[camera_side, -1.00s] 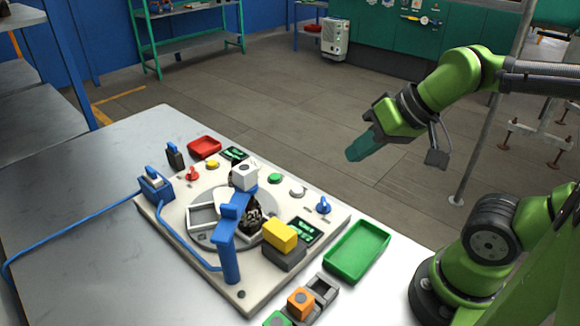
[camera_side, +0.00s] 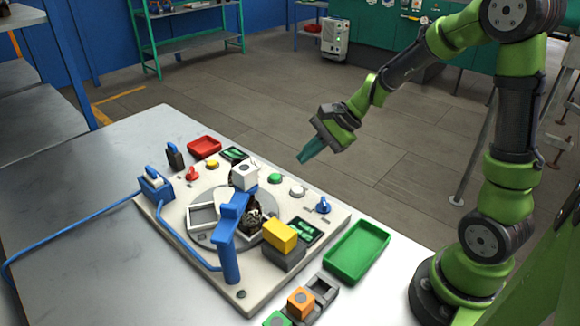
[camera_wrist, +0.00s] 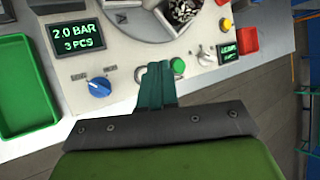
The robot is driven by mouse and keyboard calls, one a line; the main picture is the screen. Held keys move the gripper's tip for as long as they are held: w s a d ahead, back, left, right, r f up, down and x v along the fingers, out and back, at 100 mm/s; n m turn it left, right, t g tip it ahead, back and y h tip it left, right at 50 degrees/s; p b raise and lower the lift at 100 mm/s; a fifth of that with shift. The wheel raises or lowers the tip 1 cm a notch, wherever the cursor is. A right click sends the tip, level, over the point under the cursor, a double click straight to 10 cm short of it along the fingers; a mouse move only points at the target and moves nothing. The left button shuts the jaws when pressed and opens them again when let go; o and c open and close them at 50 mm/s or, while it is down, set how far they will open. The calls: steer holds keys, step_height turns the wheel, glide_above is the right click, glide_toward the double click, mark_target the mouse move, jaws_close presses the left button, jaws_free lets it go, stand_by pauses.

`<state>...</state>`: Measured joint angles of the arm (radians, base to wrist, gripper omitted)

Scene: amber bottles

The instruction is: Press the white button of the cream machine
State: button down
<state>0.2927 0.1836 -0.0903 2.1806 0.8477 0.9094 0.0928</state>
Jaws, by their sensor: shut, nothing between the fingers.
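The cream machine (camera_side: 160,227) lies on the table. Its round white button (camera_side: 297,191) sits near the far right edge, between a green button (camera_side: 275,178) and a blue knob (camera_side: 323,205). My gripper (camera_side: 303,158) is shut and empty, its teal fingers pointing down and left, apart from and above the machine's far right side. In the wrist view, the shut fingers (camera_wrist: 157,80) cover most of the white button's place. The green button (camera_wrist: 178,66) shows just right of them and the blue knob (camera_wrist: 99,87) to their left.
A yellow block (camera_side: 280,235), green tray (camera_side: 357,251) and red tray (camera_side: 204,146) stand around. The space above the button is clear.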

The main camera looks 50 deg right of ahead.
mark_target(301, 190)
steer(key=shift+w+r+m+t, duration=0.25)
steer(key=shift+w+r+m, duration=0.1)
steer(key=shift+w, duration=0.15)
steer(key=shift+w+r+m+t, duration=0.25)
steer(key=shift+w+m, duration=0.1)
steer(key=shift+w, duration=0.1)
steer(key=shift+f, duration=0.1)
steer(key=shift+f, duration=4.35)
steer(key=shift+f, duration=0.4)
steer(key=shift+f, duration=0.45)
steer(key=shift+r, duration=0.9)
